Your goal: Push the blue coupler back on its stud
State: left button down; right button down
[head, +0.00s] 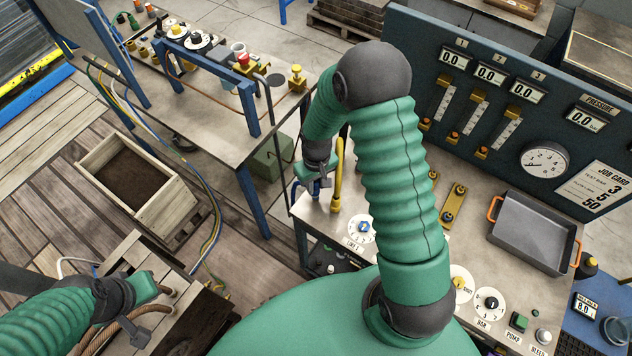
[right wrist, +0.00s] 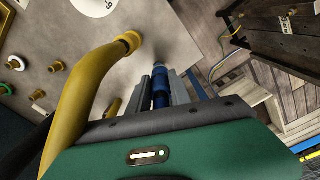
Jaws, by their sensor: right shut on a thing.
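The blue coupler (right wrist: 160,88) sits between the two grey fingers of my right gripper (right wrist: 161,92) in the right wrist view. The gripper is shut on it. In the head view my right gripper (head: 318,188) is low over the near-left corner of the panel bench, with a little blue showing at its tips. The stud, and whether the coupler touches it, cannot be made out. My left gripper (head: 142,318) is at the lower left of the head view; its jaws do not show clearly.
A yellow bent pipe (head: 338,175) rises close beside my right gripper; it also shows large in the right wrist view (right wrist: 80,95). A grey tray (head: 533,232) with orange handles lies on the bench at right. A wooden box (head: 175,213) of soil stands on the floor at left.

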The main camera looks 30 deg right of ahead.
jog(key=shift+d, duration=0.25)
jog(key=shift+r, duration=0.1)
jog(key=shift+s+a, duration=0.1)
jog(key=shift+a, duration=0.15)
dwell(0.3)
jog(key=shift+d+f, duration=0.25)
jog(key=shift+f, duration=0.1)
dwell(0.6)
jog(key=shift+a+f, duration=0.1)
jog(key=shift+f, duration=0.4)
jog(key=shift+f+b, duration=0.55)
jog(key=shift+f, duration=0.05)
dwell(1.2)
